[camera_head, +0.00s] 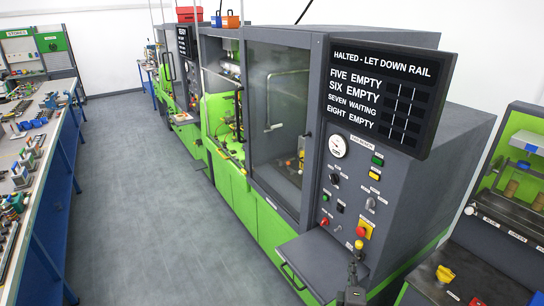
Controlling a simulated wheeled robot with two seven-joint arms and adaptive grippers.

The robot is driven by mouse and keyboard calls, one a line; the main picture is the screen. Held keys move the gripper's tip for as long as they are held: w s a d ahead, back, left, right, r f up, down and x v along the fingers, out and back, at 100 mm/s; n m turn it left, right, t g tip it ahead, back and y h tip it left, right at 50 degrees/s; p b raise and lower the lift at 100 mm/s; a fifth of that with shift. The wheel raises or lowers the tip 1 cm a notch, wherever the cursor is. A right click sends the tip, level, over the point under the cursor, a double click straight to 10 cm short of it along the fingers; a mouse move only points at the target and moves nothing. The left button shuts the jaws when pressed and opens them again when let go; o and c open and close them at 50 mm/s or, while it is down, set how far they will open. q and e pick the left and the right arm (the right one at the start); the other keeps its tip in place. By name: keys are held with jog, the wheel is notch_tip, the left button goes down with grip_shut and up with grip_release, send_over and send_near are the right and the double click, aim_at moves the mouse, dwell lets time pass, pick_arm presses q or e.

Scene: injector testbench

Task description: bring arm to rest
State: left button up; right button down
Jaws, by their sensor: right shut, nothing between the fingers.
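My left gripper is not in view. The near green and grey bench (470,150) carries a screen (385,95) reading "HALTED - LET DOWN RAIL", with five, six and eight empty and seven waiting. Below it are a white gauge (338,147), several buttons and a red knob on yellow (363,230).
A long workbench (45,170) with many small parts runs along the left. The grey floor (140,200) between it and the test benches is clear. A second bench (190,90) stands farther back. A dark worktop (470,275) with a yellow knob is at the lower right.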

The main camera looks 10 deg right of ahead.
jog(key=s+d+f+m+g+y, duration=0.3)
jog(key=s+f+m+g, duration=0.5)
jog(key=s+f, duration=0.85)
jog(key=s+a+f+m+g+y, duration=0.2)
jog(key=s+a+f+m+g, duration=0.1)
jog(key=s, duration=0.7)
jog(key=s+a+f+m+g+y, duration=0.1)
jog(key=s+a+f+m+g, duration=0.2)
jog(key=s, duration=0.6)
notch_tip(320, 180, down, 31)
jog(key=s+a+n+b, duration=0.1)
jog(key=a, duration=0.1)
jog(key=s+f+n+g+b, duration=0.1)
jog(key=s+f, duration=1.8)
jog(key=s, duration=0.1)
jog(key=shift+d+f+g+y, duration=0.2)
jog(key=shift+g+y, duration=0.1)
jog(key=shift+y, duration=0.1)
